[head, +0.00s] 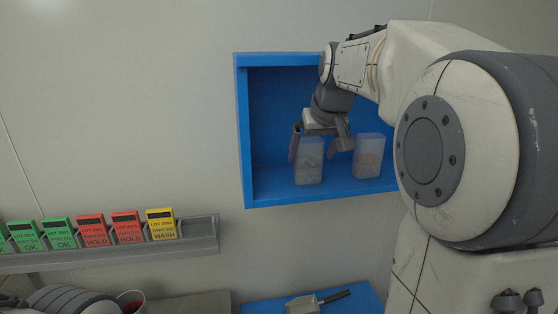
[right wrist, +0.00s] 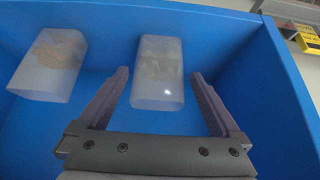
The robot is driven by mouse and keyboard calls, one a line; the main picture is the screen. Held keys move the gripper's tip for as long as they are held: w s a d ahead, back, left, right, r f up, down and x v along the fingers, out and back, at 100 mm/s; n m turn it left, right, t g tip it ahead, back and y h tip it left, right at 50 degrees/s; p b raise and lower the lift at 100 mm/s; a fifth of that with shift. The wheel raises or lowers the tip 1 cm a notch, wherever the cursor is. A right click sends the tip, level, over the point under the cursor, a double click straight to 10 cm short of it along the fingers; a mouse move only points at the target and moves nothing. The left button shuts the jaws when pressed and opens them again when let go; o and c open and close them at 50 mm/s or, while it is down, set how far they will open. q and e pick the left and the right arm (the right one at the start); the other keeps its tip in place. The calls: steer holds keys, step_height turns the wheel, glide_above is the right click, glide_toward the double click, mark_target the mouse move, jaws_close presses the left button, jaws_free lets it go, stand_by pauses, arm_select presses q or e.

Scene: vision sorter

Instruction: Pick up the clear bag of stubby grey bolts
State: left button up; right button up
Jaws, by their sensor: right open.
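Two clear bags stand in a blue open-fronted box on the wall. The left one in the head view (head: 309,172) has greyish contents and appears in the middle of the right wrist view (right wrist: 158,92). The other bag (head: 369,160) has tan contents and shows at the left of the right wrist view (right wrist: 45,72). The shape of the contents is too blurred to tell. My right gripper (head: 313,150) is open, its fingers on either side of the grey-filled bag's near end, with gaps showing in the right wrist view (right wrist: 160,76). My left gripper is out of view.
The blue box (head: 246,150) has side walls, a top and a floor close around the bags. A grey rail (head: 200,240) at left holds several green, red and yellow cards.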

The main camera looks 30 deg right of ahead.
mark_target(308, 164)
steer(key=shift+w+f, duration=0.2)
steer(key=shift+f, duration=0.15)
steer(key=p+x, duration=0.2)
steer(key=x, duration=0.3)
steer(key=shift+d+r+p, duration=0.1)
steer(key=shift+p, duration=0.25)
steer(key=shift+w+f, duration=0.2)
steer(key=shift+f, duration=0.1)
steer(key=shift+r, duration=0.1)
steer(key=c, duration=1.4)
